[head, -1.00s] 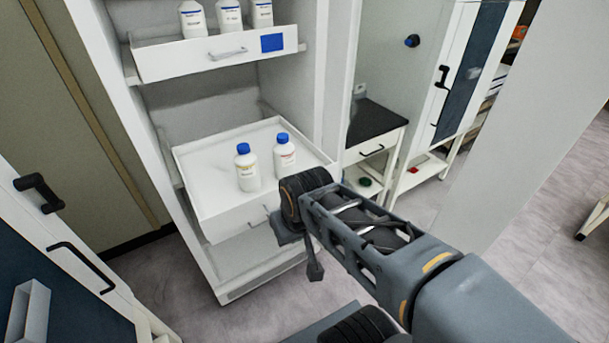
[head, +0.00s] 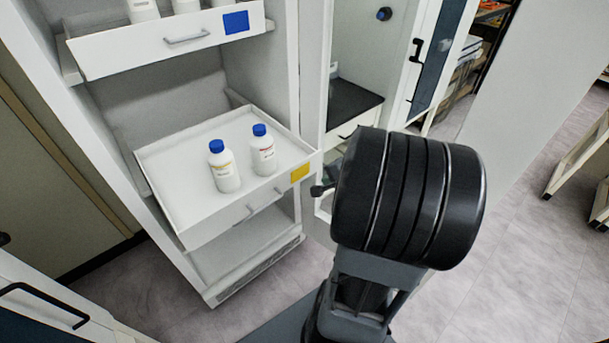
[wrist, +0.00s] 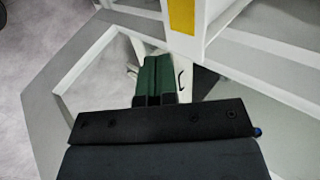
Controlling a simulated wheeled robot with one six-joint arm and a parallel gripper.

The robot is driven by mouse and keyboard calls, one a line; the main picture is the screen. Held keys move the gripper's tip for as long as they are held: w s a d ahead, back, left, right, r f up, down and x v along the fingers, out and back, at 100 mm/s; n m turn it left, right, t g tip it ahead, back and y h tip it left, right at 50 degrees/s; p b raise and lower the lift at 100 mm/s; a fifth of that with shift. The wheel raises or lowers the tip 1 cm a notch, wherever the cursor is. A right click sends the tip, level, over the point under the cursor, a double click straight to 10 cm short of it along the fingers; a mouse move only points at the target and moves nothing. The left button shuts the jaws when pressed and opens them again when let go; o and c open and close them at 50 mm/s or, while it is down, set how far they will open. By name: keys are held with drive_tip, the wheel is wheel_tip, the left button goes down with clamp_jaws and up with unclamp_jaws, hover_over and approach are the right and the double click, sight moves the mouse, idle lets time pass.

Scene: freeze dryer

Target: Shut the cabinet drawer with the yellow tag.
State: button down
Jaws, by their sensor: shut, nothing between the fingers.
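The white drawer with the yellow tag (head: 190,236) is pulled out of the cabinet, below another drawer. Its yellow tag (head: 299,172) is at the right end of its front, and a grey handle (head: 265,200) is in the middle. Two white bottles with blue caps (head: 225,172) (head: 263,155) stand upright in it. In the wrist view the yellow tag (wrist: 182,15) is at the top, beyond and right of my gripper (wrist: 158,62), whose green fingers are together and empty. In the head view my arm mostly hides the gripper, right of the drawer's front corner.
An upper drawer with a blue tag (head: 236,22) is also out and holds white bottles. A dark-topped bench (head: 350,104) stands behind on the right. Floor (head: 520,270) is clear at the right. A door with a black handle (head: 40,297) is at lower left.

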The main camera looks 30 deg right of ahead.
sight(299, 175)
drive_tip(key=shift+w+r+x, duration=0.3)
drive_tip(key=shift+r+x, duration=0.05)
drive_tip(key=shift+x, duration=1.65)
drive_tip(key=shift+w+r+x, duration=0.3)
drive_tip(key=shift+x, duration=1.7)
drive_tip(key=shift+w+r+x, duration=0.3)
drive_tip(key=shift+r+x, duration=0.05)
drive_tip(key=shift+x, duration=1.65)
